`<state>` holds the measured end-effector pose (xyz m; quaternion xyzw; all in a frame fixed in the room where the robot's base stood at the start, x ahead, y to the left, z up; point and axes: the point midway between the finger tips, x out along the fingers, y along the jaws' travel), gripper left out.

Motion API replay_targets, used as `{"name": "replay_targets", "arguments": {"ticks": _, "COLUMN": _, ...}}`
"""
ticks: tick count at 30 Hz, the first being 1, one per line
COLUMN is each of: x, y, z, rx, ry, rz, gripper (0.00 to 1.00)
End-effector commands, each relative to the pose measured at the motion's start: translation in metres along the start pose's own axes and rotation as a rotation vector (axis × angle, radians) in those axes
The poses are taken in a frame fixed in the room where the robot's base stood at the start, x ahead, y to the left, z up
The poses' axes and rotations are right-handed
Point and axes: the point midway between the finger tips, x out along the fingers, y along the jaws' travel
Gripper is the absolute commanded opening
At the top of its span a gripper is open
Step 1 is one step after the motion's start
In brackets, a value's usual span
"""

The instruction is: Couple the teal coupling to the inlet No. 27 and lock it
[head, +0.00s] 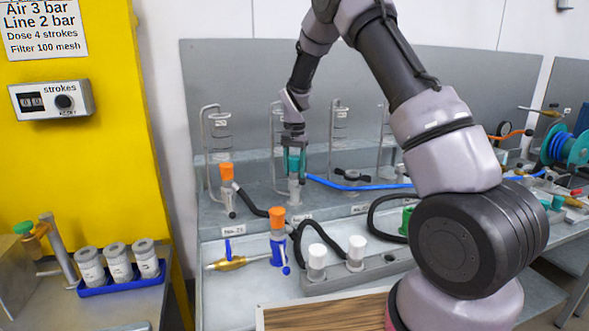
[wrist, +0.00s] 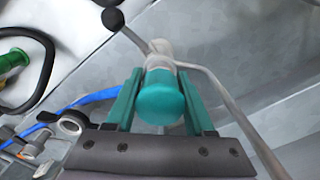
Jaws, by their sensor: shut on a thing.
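The teal coupling (head: 294,160) is held in my gripper (head: 294,150), whose two teal fingers close on its sides. In the wrist view the round teal end of the coupling (wrist: 160,98) shows between the fingers of my gripper (wrist: 160,105). In the head view the coupling is upright over a pale metal inlet stub (head: 295,188) and appears to meet it; I cannot tell whether it is locked. A blue hose (head: 360,185) leads right from the coupling. The plate by this stub cannot be read surely, so I cannot confirm No. 27.
An orange-capped inlet (head: 227,172) with a black hose stands left, by a plate No. 29 (head: 235,231). A blue fitting with an orange cap (head: 278,235) and white-capped stubs (head: 317,256) stand in front. Metal frames rise behind. A wooden board (head: 320,312) lies at the front.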

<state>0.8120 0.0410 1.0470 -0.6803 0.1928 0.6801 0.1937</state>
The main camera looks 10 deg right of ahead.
Motion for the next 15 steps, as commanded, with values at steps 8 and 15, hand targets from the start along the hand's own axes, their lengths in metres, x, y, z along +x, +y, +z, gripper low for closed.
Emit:
{"name": "replay_targets", "arguments": {"ticks": 8, "x": 0.0, "y": -0.0002, "z": -0.0002, "rx": 0.0, "ry": 0.001, "rz": -0.001, "gripper": 0.84}}
{"name": "replay_targets", "arguments": {"ticks": 15, "x": 0.0003, "y": -0.0001, "z": -0.0001, "rx": 0.0, "ry": 0.0, "rz": 0.0, "gripper": 0.88}}
